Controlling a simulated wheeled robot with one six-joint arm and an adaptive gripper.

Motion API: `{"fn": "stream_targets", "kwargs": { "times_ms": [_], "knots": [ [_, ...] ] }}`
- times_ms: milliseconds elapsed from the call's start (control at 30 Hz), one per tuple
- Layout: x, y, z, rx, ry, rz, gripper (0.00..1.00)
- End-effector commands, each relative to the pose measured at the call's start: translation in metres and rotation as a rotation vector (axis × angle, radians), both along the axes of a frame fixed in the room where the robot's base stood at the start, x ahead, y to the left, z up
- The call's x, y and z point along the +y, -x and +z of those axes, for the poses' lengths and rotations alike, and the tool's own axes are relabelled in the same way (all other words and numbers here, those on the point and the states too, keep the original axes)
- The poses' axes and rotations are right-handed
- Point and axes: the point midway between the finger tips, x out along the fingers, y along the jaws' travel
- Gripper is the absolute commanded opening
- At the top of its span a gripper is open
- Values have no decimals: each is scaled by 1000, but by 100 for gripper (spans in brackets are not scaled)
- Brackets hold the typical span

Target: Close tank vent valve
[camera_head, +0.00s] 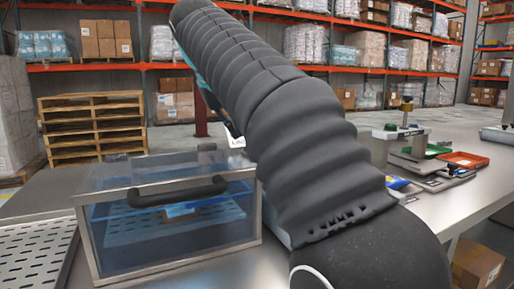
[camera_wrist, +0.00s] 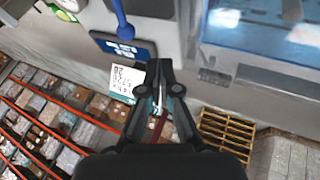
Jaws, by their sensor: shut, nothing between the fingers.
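The tank (camera_head: 165,215) is a clear box with a metal frame, a black bar handle (camera_head: 178,191) and blue inside, at the lower left of the head view. Part of it shows at the upper right of the wrist view (camera_wrist: 265,72). My gripper (camera_wrist: 158,68) is shut and empty, beside the tank's edge. A blue lever-like part (camera_wrist: 121,22) stands up left of the fingertips, above a blue panel (camera_wrist: 125,47) with white marks. I cannot tell whether this is the vent valve or how it is set.
A white printed card (camera_wrist: 124,82) lies left of the fingers. The metal bench (camera_head: 455,195) carries a stand with a brass-coloured top (camera_head: 407,107), a red tray (camera_head: 462,159) and a green tray (camera_head: 437,150) at right. Pallets (camera_head: 92,125) and racks stand behind.

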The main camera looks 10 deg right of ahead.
Motion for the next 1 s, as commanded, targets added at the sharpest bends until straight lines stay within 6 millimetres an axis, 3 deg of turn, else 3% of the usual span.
{"fn": "stream_targets", "kwargs": {
  "times_ms": [333, 600, 1000],
  "knots": [
    [-23, -28, -54, 3, 0, -4, 0],
    [-54, -37, -59, 0, -1, -5, 0],
    [-59, -38, -60, 0, 0, -1, 0]
  ]
}}
